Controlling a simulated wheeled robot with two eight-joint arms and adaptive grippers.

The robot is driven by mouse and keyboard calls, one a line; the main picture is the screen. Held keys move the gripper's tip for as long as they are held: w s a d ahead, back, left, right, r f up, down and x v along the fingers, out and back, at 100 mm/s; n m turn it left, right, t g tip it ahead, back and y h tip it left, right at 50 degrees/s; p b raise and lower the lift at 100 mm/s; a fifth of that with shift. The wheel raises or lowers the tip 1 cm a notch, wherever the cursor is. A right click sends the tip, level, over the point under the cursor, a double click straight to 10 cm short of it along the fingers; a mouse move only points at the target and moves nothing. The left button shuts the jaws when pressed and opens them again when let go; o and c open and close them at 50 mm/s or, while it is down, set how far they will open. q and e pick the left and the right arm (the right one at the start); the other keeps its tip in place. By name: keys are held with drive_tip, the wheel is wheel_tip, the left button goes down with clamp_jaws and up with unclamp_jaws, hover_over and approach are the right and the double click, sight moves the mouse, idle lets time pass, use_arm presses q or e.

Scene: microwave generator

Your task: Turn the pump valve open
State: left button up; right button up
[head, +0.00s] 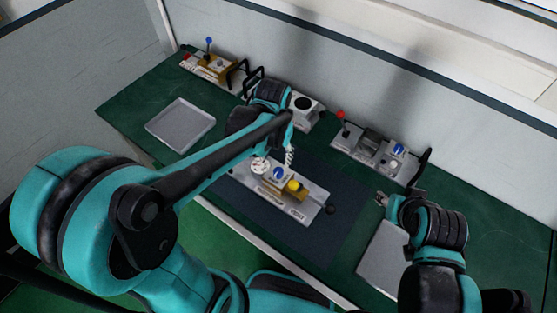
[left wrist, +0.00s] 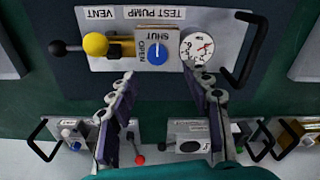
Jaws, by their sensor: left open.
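The test pump panel (head: 262,200) lies on a dark mat at the middle of the bench. Its valve is a blue round knob (head: 279,174) with a white pointer mark. In the left wrist view the knob (left wrist: 158,54) sits on a plate lettered OPEN and SHUT, which appears upside down. My left gripper (head: 287,156) is above the panel, close to the knob. In the left wrist view its fingers (left wrist: 168,80) are spread, with nothing between the tips, and the knob lies just beyond them. My right gripper (head: 383,200) is over the bench's right side; its finger gap is too small to judge.
A gauge (left wrist: 197,48) and a yellow knob (left wrist: 96,44) flank the blue knob. Other panels (head: 375,155) stand along the back. A grey tray (head: 181,124) lies at the left.

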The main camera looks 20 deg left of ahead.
sight(279, 171)
use_arm(q)
drive_tip(key=shift+w+d+f+g, duration=0.15)
drive_tip(key=shift+w+d+g, duration=0.15)
drive_tip(key=shift+w, duration=0.1)
wheel_tip(279, 171, down, 8)
drive_tip(key=shift+s+b, duration=0.1)
drive_tip(key=shift+b, duration=0.6)
use_arm(e)
drive_tip(key=shift+s+f, duration=0.1)
drive_tip(key=shift+f, duration=0.25)
use_arm(q)
drive_tip(key=shift+c, duration=0.2)
clamp_jaws()
